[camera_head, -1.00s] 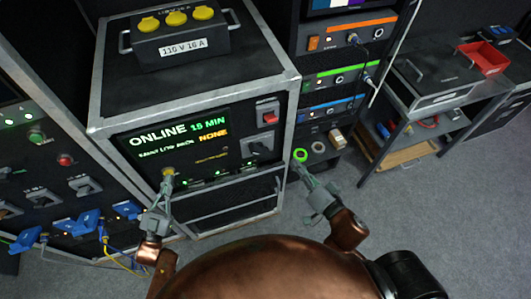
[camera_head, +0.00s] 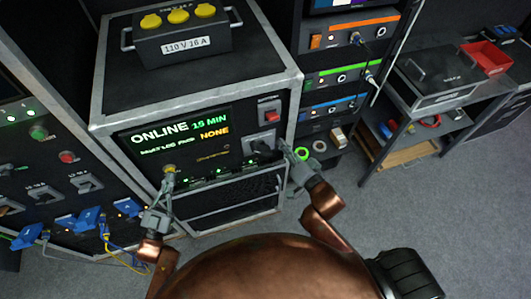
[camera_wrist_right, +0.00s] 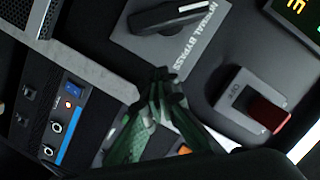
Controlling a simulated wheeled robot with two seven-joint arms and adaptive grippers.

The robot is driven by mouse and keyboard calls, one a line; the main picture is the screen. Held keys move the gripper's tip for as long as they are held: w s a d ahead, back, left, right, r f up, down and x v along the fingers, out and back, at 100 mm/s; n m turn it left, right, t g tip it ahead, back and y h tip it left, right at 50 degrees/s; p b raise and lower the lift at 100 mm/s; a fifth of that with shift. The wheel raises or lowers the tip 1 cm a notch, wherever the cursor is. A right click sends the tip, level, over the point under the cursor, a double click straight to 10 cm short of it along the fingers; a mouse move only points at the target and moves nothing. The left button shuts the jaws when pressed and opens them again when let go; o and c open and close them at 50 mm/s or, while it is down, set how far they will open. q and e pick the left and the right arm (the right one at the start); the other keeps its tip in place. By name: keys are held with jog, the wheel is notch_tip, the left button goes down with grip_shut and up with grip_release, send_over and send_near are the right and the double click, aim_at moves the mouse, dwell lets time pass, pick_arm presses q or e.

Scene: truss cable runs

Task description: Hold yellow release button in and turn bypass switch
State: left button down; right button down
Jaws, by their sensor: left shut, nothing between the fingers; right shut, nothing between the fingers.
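The yellow release button (camera_head: 169,169) is on the lower left of the black rack unit's front. My left gripper (camera_head: 170,180) is shut with its tips at the button, partly covering it; how far the button is pressed cannot be told. The bypass switch (camera_head: 262,143) is a black knob right of the display. In the right wrist view the black knob (camera_wrist_right: 175,14) sits on a grey plate marked NORMAL BYPASS. My right gripper (camera_head: 285,148) is shut and empty, just right of the switch. Its tips also show in the wrist view (camera_wrist_right: 162,76), near the plate's edge and apart from the knob.
A red battery switch (camera_head: 268,114) sits above the bypass switch. The lit display (camera_head: 180,140) reads ONLINE, 15 MIN and NONE. A rack (camera_head: 340,75) of coloured-strip units stands to the right. Blue plugs (camera_head: 88,217) and cables are at the lower left.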

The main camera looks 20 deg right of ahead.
aim_at(270, 155)
jog(key=shift+a+f, duration=1.45)
jog(key=shift+f+m, duration=0.3)
jog(key=shift+m, duration=0.3)
jog(key=m, duration=0.1)
jog(key=f+m+y, duration=0.1)
jog(key=shift+a+m+t, duration=0.1)
jog(key=shift+m+t, duration=0.2)
jog(key=m, duration=0.1)
jog(key=f+m, duration=0.1)
jog(key=m+t, duration=0.1)
jog(key=m, duration=0.1)
jog(key=shift+a+f+y, duration=0.25)
jog(key=shift+a+y, duration=0.05)
jog(key=shift+a, duration=0.1)
jog(key=shift+a+f+m+t+h, duration=0.15)
jog(key=shift+a+f+m+t, duration=0.25)
jog(key=shift+m, duration=1.25)
jog(key=shift+a+f+m+t+h, duration=0.15)
jog(key=shift+a+m+t, duration=0.3)
jog(key=shift+m, duration=1.15)
jog(key=shift+a+f+m+t+h, duration=0.2)
jog(key=shift+a+m, duration=0.4)
jog(key=shift+m, duration=1.05)
jog(key=shift+r, duration=0.1)
